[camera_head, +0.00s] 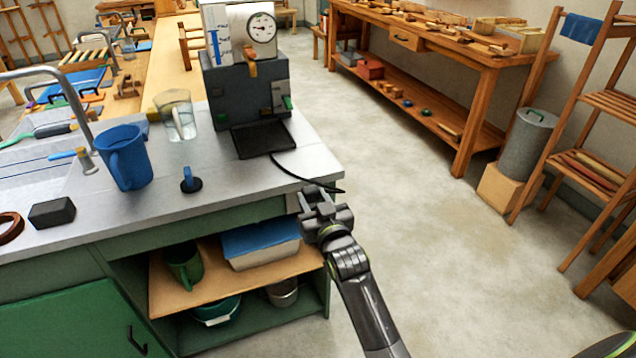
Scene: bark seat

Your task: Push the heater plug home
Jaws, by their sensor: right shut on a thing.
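My right gripper (322,202) is at the right end of the grey counter, near its edge. It is shut on the heater plug, which the fingers hide from this view. A thin black cord (290,170) runs from the dark heater unit (240,95) across the counter and over the edge to the gripper. The heater unit has a round gauge on top and a black tray in front. I cannot make out a socket or how the plug sits against one. My left gripper is not in view.
A blue jug (124,158), a clear jug (176,116) and a small blue-handled item (190,180) stand on the counter (240,195). A black block (52,212) lies at left. Open shelves below hold containers. The floor (430,220) to the right is clear up to the wooden bench (460,50).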

